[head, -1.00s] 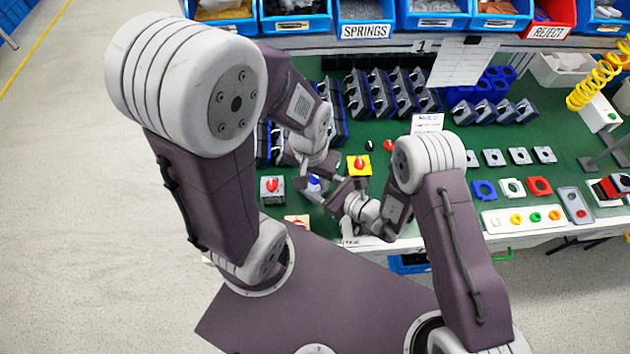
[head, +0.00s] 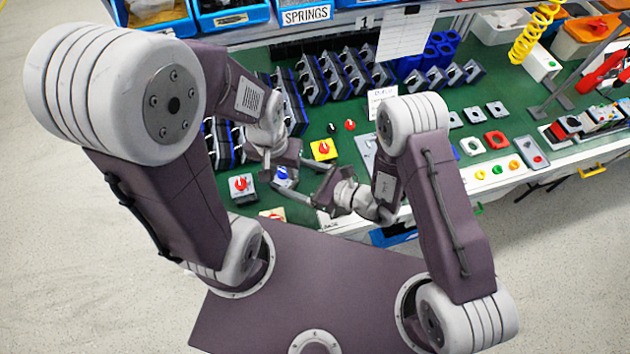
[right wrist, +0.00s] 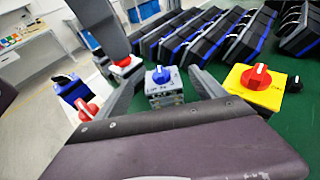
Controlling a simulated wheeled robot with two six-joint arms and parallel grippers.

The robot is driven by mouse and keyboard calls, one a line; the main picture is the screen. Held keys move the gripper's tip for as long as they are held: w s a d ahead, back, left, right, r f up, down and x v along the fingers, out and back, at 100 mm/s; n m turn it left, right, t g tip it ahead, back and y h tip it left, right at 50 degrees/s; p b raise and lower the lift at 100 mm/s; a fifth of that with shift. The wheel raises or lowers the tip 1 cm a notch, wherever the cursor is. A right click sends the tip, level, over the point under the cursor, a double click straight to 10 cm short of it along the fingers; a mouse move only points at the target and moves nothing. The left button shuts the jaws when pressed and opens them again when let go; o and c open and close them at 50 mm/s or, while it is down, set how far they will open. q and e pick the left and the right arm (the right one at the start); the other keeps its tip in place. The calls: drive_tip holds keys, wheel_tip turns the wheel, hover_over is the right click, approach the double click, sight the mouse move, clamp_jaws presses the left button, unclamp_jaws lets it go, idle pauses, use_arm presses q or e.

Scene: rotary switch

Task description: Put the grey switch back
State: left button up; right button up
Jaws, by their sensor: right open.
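A small grey switch box with a blue knob (right wrist: 163,88) stands upright on the green bench top. In the head view its blue knob (head: 283,175) shows between my grippers, partly covered by them. My right gripper (right wrist: 165,95) is open. In the right wrist view its two fingers frame the grey switch, which stands beyond them with nothing clearly gripped. My left gripper (head: 290,168) comes down from above by the switch, its fingers apart and apparently empty. One of its dark fingers also shows in the right wrist view, left of the grey switch.
A yellow switch with a red knob (head: 323,149) stands right of the grey one, and a grey switch with a red knob (head: 241,186) stands left. Rows of dark blue-sided units (head: 345,75) fill the bench behind. Some green surface is bare between them.

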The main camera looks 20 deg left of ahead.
drive_tip(key=v, duration=0.6)
drive_tip(key=shift+d, duration=0.35)
drive_tip(key=shift+r, duration=0.15)
